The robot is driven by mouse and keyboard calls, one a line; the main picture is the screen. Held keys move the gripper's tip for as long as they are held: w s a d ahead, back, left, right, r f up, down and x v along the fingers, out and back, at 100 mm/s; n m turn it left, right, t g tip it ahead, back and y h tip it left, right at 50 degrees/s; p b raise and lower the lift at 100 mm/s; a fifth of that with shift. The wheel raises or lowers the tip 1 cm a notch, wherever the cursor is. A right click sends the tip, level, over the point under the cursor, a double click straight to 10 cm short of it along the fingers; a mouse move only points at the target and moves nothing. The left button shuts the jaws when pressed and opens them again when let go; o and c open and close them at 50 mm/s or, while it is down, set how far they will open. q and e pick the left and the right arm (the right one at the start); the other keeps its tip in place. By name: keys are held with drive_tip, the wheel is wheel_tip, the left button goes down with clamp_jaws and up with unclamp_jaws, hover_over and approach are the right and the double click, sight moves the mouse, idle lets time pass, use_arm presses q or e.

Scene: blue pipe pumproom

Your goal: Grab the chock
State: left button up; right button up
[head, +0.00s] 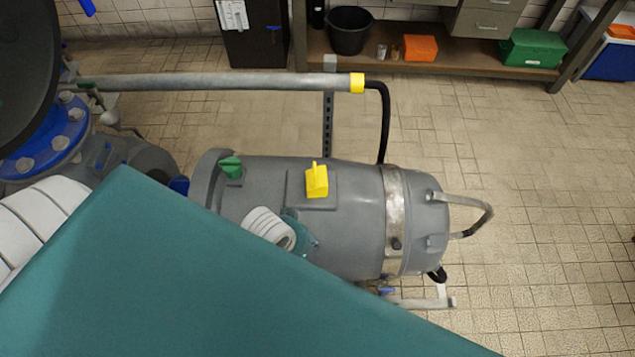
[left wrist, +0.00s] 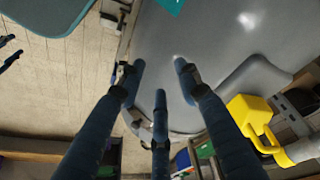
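A yellow block with an upright tab, which looks like the chock (head: 317,182), sits on a raised flat pad on top of the grey pump housing (head: 350,230). In the left wrist view the yellow block (left wrist: 250,115) is at the right, outside the fingers. My left gripper (left wrist: 158,78) is open, its dark fingers spread and empty over the grey housing. In the head view only white and teal parts of an arm show by the housing; the fingers cannot be made out. Dark fingers at the left wrist view's left edge may be my right gripper (left wrist: 8,52).
A green wedge-like piece (head: 231,167) sits left of the yellow block on the housing. A grey pipe (head: 220,82) with a yellow end runs behind. A shelf (head: 460,68) holds a black bucket (head: 350,30) and boxes. Tiled floor at the right is clear.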

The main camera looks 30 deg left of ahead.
use_arm(q)
drive_tip(key=w+d+r+h, duration=0.1)
drive_tip(key=w+d+r, duration=0.25)
drive_tip(key=r, duration=0.25)
drive_tip(key=n+g+h, duration=0.1)
drive_tip(key=n+g, duration=0.1)
drive_tip(key=n, duration=0.5)
approach(316, 178)
drive_tip(key=w+a, duration=0.2)
drive_tip(key=w, duration=0.1)
drive_tip(key=shift+d+x, duration=0.2)
drive_tip(key=shift+x, duration=2.3)
drive_tip(key=shift+d+x, duration=0.15)
drive_tip(key=shift+x, duration=2.3)
drive_tip(key=shift+s+r, duration=0.1)
drive_tip(key=shift+s, duration=0.15)
clamp_jaws()
